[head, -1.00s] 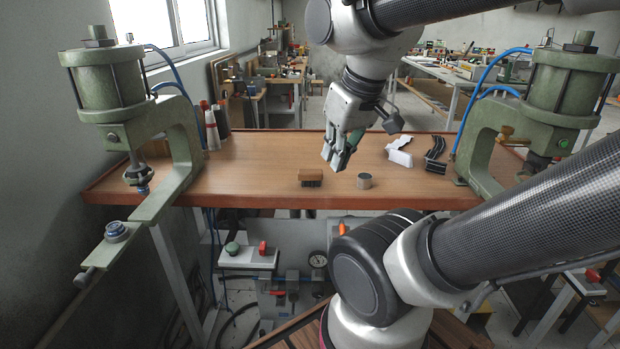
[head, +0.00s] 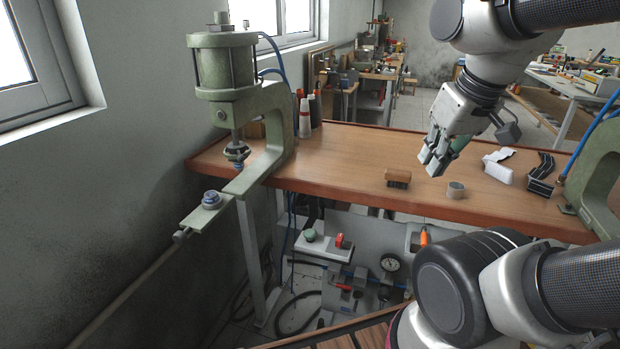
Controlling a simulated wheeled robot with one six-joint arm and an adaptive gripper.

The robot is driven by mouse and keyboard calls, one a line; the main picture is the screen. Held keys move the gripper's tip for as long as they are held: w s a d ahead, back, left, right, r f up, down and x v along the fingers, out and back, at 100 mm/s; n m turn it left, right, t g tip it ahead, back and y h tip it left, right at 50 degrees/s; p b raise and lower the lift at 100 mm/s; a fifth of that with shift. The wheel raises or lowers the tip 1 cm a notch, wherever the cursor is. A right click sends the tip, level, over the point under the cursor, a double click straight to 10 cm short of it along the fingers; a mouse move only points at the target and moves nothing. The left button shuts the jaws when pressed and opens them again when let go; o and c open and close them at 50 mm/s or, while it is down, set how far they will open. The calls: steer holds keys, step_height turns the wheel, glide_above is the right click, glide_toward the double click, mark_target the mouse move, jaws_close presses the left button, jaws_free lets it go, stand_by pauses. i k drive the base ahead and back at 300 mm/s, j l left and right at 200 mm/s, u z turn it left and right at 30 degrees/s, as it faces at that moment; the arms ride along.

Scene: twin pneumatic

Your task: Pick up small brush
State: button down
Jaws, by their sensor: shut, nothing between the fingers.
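The small brush (head: 398,178) has a brown wooden block and dark bristles facing down. It sits on the wooden bench top (head: 340,160) near the front edge, in the middle of the head view. My gripper (head: 432,168) is shut and empty. It points down, to the right of the brush and a little higher in the picture, apart from it. Nothing hides the brush.
A short grey cylinder (head: 456,189) stands right of the brush. A white piece (head: 498,170) and a black part (head: 541,172) lie further right. A green press (head: 226,75) stands at the left, with bottles (head: 304,115) behind it. The bench's middle left is clear.

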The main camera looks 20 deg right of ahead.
mark_target(395, 176)
steer(key=i+j+z, duration=0.5)
steer(key=j+z, duration=0.15)
steer(key=j, duration=0.1)
